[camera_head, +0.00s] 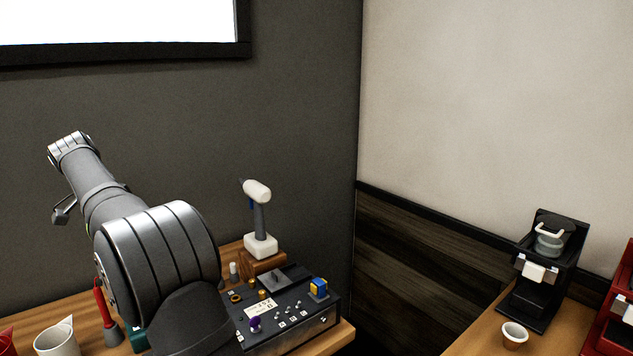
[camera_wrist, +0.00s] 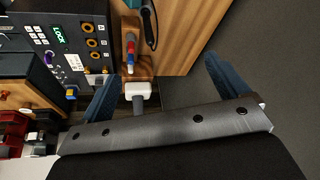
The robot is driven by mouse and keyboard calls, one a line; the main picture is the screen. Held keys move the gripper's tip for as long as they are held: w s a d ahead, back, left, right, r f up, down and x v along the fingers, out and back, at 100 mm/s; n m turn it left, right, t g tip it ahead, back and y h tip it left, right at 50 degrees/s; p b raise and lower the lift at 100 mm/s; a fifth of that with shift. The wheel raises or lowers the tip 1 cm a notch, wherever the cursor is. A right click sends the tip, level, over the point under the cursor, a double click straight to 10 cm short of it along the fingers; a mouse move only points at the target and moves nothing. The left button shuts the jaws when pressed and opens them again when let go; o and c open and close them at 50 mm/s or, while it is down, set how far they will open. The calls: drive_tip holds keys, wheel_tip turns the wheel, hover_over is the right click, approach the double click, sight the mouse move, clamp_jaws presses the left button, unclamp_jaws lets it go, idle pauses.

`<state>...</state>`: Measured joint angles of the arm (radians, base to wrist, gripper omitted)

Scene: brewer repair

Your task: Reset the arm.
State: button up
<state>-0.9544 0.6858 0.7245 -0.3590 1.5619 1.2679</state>
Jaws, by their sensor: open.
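My arm rises over the left bench in the head view, its upper links tilted up and to the left. A metal part of it shows at the left, but the jaws cannot be made out there. In the wrist view my gripper (camera_wrist: 163,88) has its two blue fingers spread wide apart with nothing held between them. A white-and-grey power tool (camera_head: 258,218) stands upright on a wooden block (camera_head: 262,262). Its white part (camera_wrist: 138,88) shows between the fingers in the wrist view, apart from them.
A black control panel (camera_head: 290,318) with knobs and a yellow-blue block (camera_head: 318,288) sits on the left bench. A white mug (camera_head: 57,340) and a red-handled tool (camera_head: 104,305) stand left. A black brewer (camera_head: 545,270) and white cup (camera_head: 514,335) occupy the right bench.

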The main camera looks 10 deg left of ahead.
drive_tip(key=w+d+r, duration=0.2)
drive_tip(key=w+d, duration=0.2)
drive_tip(key=d, duration=0.4)
drive_tip(key=w+d+r+m, duration=0.1)
drive_tip(key=w+d, duration=0.4)
drive_tip(key=d, duration=0.3)
drive_tip(key=w+d+r, duration=0.2)
drive_tip(key=w+d, duration=0.2)
drive_tip(key=d, duration=0.5)
drive_tip(key=w+d+f+m, duration=0.1)
drive_tip(key=w+d, duration=0.1)
drive_tip(key=d, duration=0.9)
drive_tip(key=w+d+f+m+h, duration=0.1)
drive_tip(key=w+d+f, duration=0.1)
drive_tip(key=d, duration=1)
drive_tip(key=shift+w+m+g, duration=0.2)
drive_tip(key=shift+m+g, duration=0.1)
